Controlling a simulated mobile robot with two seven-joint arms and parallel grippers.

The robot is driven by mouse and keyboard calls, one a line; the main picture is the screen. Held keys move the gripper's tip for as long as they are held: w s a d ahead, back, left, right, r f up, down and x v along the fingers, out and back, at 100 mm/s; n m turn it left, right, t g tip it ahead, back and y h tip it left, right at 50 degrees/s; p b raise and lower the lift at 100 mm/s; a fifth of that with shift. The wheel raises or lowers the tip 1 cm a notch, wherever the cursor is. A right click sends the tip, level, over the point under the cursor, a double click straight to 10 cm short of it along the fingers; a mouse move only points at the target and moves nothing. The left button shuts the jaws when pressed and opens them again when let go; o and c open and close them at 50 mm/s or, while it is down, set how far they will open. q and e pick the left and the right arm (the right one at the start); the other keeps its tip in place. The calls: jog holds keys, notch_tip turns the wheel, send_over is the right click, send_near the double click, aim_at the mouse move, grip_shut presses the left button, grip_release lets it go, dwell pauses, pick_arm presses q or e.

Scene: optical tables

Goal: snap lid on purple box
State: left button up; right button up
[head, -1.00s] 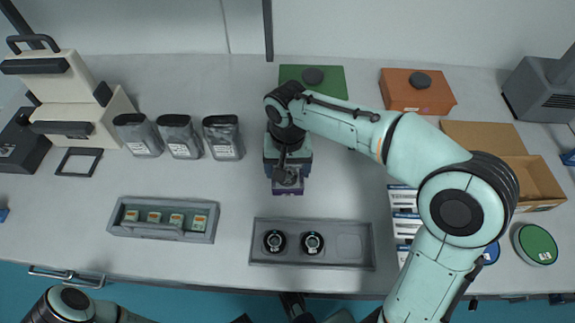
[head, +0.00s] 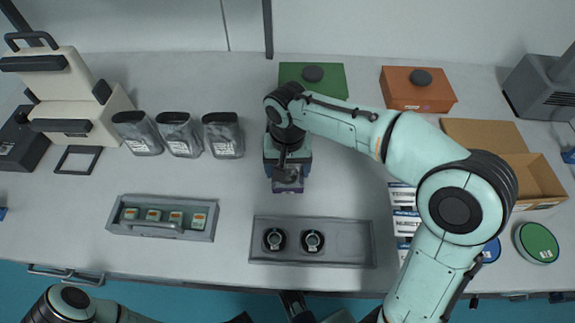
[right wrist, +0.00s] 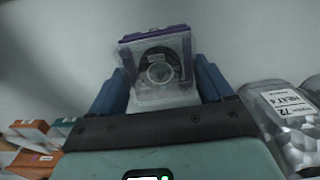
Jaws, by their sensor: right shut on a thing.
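The purple box (head: 288,186) stands on the table behind the tray, under my right gripper, which partly hides it. In the right wrist view the box (right wrist: 155,33) shows a purple rim at the far side. A pale, see-through cover (right wrist: 165,97) with a dark ring (right wrist: 158,68) in its middle appears to lie over the box. My right gripper (right wrist: 160,88) has its blue fingers on both sides of the box and is shut on it. Whether the cover is fully seated cannot be told.
A grey tray (head: 350,262) with two black round parts (head: 274,240) lies in front. A green box (head: 312,66) and an orange box (head: 440,103) stand behind. An open carton (head: 541,170) is at right.

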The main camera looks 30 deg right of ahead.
jog(key=o, duration=0.9)
jog(key=shift+r, duration=0.4)
pick_arm(q)
jog(key=r+p, duration=0.3)
jog(key=shift+w, duration=0.2)
pick_arm(e)
notch_tip(320, 180, up, 13)
jog(key=shift+f, duration=0.2)
